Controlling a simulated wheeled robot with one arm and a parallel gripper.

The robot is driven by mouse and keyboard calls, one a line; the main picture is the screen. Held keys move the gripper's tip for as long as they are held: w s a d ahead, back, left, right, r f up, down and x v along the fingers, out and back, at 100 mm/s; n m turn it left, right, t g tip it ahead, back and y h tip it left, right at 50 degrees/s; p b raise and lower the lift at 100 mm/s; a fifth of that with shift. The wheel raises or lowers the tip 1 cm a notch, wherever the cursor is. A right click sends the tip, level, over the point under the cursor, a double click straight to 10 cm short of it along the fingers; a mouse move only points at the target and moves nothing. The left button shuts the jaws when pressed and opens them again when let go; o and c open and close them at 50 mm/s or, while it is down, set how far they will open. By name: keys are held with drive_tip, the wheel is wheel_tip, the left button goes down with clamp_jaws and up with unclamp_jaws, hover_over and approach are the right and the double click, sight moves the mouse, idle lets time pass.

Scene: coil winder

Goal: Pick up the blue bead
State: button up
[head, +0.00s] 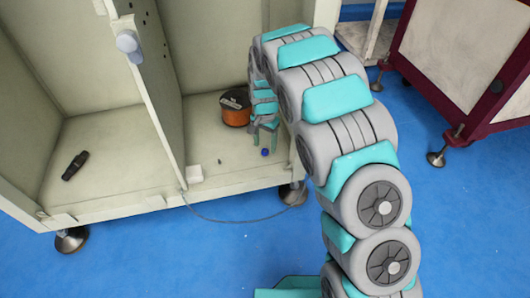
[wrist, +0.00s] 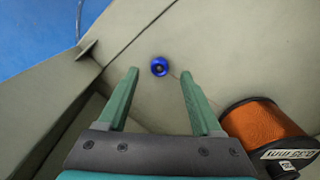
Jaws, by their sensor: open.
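The small blue bead (head: 265,152) lies on the beige floor of the cabinet's right compartment, near its front edge. In the wrist view the bead (wrist: 159,67) sits just beyond the fingertips, between their lines and close to midway. My gripper (wrist: 158,74) is open and empty, with its two green fingers apart on either side of the bead's line. In the head view my gripper (head: 264,134) reaches into the right compartment, just above and behind the bead. Its fingers do not appear to touch the bead.
An orange coil spool (head: 236,114) with a dark top stands close to my gripper; it also shows in the wrist view (wrist: 264,127). A divider wall (head: 160,85) separates the compartments. A dark handheld object (head: 75,165) lies in the left one. A cable (head: 235,220) hangs in front.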

wheel_tip(320, 180, down, 3)
drive_tip(key=shift+s+r, duration=0.1)
drive_tip(key=shift+r, duration=0.1)
drive_tip(key=shift+c, duration=0.3)
clamp_jaws()
